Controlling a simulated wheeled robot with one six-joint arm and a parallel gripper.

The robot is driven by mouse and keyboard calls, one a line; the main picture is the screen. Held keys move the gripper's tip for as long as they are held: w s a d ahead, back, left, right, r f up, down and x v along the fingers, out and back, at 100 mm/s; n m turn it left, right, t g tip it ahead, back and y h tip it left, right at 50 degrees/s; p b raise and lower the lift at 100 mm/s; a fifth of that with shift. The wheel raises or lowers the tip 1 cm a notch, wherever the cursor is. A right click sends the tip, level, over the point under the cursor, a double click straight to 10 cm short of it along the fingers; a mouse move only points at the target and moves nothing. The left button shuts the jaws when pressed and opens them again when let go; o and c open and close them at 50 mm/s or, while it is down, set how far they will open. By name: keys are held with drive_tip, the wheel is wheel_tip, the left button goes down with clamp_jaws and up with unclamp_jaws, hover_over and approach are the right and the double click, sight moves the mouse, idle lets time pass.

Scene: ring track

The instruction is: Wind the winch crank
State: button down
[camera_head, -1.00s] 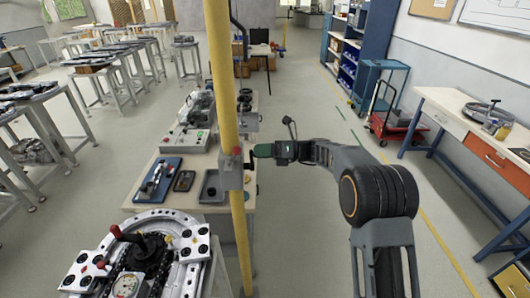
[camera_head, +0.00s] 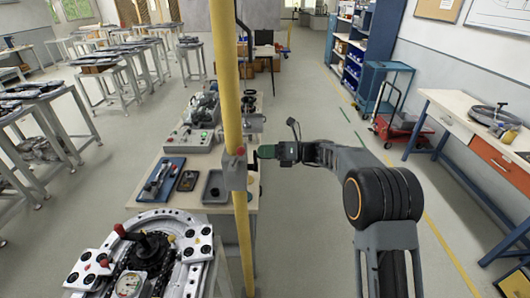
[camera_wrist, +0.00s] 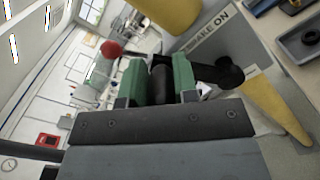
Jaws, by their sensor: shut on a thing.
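The winch is a grey box (camera_head: 234,172) on a yellow pole (camera_head: 243,235), with a small red knob on top. In the wrist view the box (camera_wrist: 225,35) carries the words "BRAKE ON". A red ball (camera_wrist: 112,49) shows left of my fingers. My gripper (camera_wrist: 160,82) has green fingers shut around the dark cylindrical crank handle (camera_wrist: 161,80). A black crank arm (camera_wrist: 215,73) runs from the handle to a round black end at the right. In the head view my gripper (camera_head: 263,152) is just right of the winch; the crank is mostly hidden there.
A bench (camera_head: 215,217) with trays and a grey machine stands behind the pole. A round metal ring fixture (camera_head: 150,255) is at the front left. A workbench (camera_head: 460,120) and a red cart (camera_head: 398,130) are at the right. The floor between them is clear.

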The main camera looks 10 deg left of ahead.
drive_tip(key=shift+f, duration=0.45)
drive_tip(key=c, duration=1.3)
unclamp_jaws()
drive_tip(key=shift+c, duration=0.2)
drive_tip(key=o, duration=0.3)
drive_tip(key=shift+w, duration=0.25)
drive_tip(key=shift+o, duration=0.7)
drive_tip(key=shift+r, duration=0.1)
drive_tip(key=w+d+b, duration=0.2)
drive_tip(key=d+b, duration=0.1)
drive_tip(key=d, duration=1)
drive_tip(key=shift+w+d+b, duration=0.25)
drive_tip(key=shift+b, duration=0.05)
